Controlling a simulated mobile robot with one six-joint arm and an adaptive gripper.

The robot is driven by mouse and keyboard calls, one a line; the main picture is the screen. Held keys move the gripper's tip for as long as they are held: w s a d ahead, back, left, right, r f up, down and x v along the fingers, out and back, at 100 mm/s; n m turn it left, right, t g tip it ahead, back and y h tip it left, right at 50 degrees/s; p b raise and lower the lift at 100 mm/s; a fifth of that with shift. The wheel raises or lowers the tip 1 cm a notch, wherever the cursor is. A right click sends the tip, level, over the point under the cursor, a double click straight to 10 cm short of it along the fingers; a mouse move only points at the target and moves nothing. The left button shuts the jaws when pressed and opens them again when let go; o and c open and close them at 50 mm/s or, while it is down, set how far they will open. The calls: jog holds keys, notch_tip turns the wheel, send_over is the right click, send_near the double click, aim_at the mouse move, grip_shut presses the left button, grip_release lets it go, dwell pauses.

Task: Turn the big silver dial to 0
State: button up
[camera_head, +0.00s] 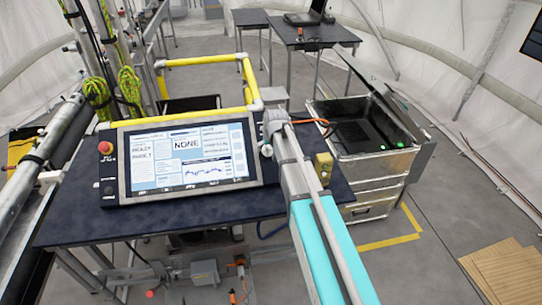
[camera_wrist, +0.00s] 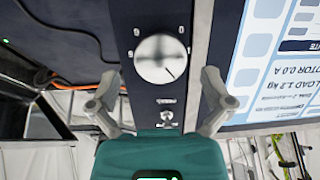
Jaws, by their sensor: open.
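The big silver dial (camera_wrist: 161,59) is a round knob on a dark panel strip in the wrist view. A thin dark line on its face points to the lower right. Small white marks sit around it, one like a 0 at the upper right; others are hard to read. My gripper (camera_wrist: 160,84) is open, its grey fingers apart to the left and right of the dial's lower side, with nothing between them. I cannot tell how far it is from the panel. In the head view my arm hides the dial at the screen's right end.
A small toggle switch (camera_wrist: 167,116) is below the dial. The lit screen (camera_head: 193,158) stands on a dark table (camera_head: 130,215), with a red button (camera_head: 105,148) at its left. A yellow box (camera_head: 323,163) and an open metal case (camera_head: 375,145) are to the right.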

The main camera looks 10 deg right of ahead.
aim_at(268, 151)
jog(key=shift+b+x, duration=1.3)
jog(key=shift+x, duration=0.4)
